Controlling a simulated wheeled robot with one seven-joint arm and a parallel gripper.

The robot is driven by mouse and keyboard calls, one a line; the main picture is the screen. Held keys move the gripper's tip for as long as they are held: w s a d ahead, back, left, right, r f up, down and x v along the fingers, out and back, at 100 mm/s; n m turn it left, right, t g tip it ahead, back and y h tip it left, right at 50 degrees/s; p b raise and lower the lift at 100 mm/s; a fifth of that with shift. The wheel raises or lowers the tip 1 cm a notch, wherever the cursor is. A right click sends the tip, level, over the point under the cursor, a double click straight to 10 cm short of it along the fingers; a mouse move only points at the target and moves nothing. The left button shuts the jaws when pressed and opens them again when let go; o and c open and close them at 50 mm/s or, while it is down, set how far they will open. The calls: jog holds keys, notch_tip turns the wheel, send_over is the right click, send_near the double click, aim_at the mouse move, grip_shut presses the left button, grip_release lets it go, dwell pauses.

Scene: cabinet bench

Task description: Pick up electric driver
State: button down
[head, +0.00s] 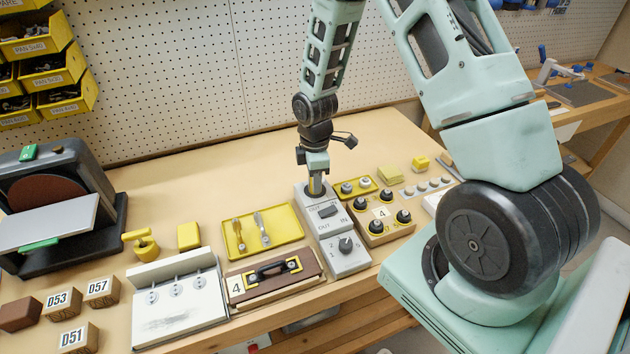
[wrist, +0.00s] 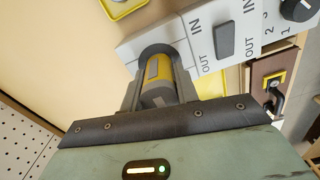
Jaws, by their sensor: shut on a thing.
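A grey cylinder with a yellow band, which looks like the electric driver (wrist: 158,82), stands in a round socket of a light grey unit (wrist: 140,42) marked IN and OUT. My gripper (wrist: 156,66) is shut on it, with a dark finger on each side. In the head view my gripper (head: 316,172) points straight down at the back end of the same grey unit (head: 345,262). The driver is mostly hidden there by my gripper. Its lower end is hidden in the socket, and I cannot tell how deep it sits.
The unit carries a rocker switch (head: 329,211) and a dial (head: 346,244). A yellow tray (head: 236,240) lies to its left and a wooden knob block (head: 376,238) to its right. A black-handled panel (head: 255,283) is at the front. The bench behind is clear up to the pegboard.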

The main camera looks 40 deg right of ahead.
notch_tip(320, 180, up, 10)
jog(key=shift+r+b, duration=0.1)
jog(key=shift+b, duration=0.5)
jog(key=c, duration=1.6)
grip_release()
jog(key=c, duration=0.4)
